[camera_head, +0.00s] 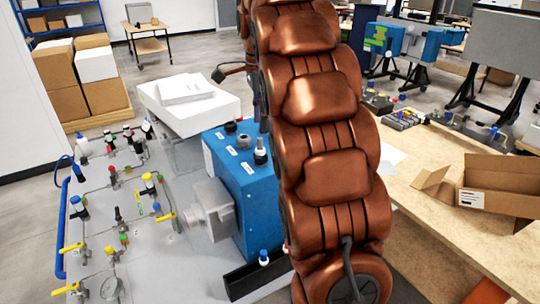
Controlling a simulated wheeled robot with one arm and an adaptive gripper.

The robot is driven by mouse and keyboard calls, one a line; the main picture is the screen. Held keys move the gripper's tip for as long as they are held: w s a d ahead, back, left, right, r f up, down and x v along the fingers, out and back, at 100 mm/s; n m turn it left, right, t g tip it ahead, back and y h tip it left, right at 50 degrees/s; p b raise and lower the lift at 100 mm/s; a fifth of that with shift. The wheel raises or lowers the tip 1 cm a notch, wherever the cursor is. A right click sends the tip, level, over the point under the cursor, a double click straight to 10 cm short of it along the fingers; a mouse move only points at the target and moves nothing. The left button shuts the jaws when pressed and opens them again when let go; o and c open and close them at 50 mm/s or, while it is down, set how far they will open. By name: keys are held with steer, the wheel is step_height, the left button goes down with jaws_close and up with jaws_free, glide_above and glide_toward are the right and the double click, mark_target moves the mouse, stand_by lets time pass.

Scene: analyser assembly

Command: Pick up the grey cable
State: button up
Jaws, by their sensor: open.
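I cannot make out a grey cable for certain. A thin dark cable with a blocky dark end (218,75) shows just left of my arm, above the white box; its other end goes out of sight behind the arm. My copper-coloured arm fills the middle of the view from top to bottom and hides what is behind it. My gripper is not visible, so its place relative to any cable cannot be seen.
A grey panel (150,260) with valves and tubing lies at left, beside a blue analyser box (236,180). A white box (190,108) stands behind it. At right, a wooden table (430,225) holds an open cardboard box (497,186) and small parts.

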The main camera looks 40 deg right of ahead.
mark_target(260, 138)
steer(key=shift+w+f+b, duration=0.2)
steer(key=shift+f+b, duration=1.05)
steer(key=shift+f, duration=0.4)
steer(key=shift+w+f+p, duration=0.15)
steer(key=shift+f+p, duration=0.2)
steer(key=shift+f, duration=0.05)
steer(key=shift+a+f+p, duration=0.1)
steer(key=shift+f+p, duration=0.25)
steer(key=shift+f, duration=0.85)
jaws_close()
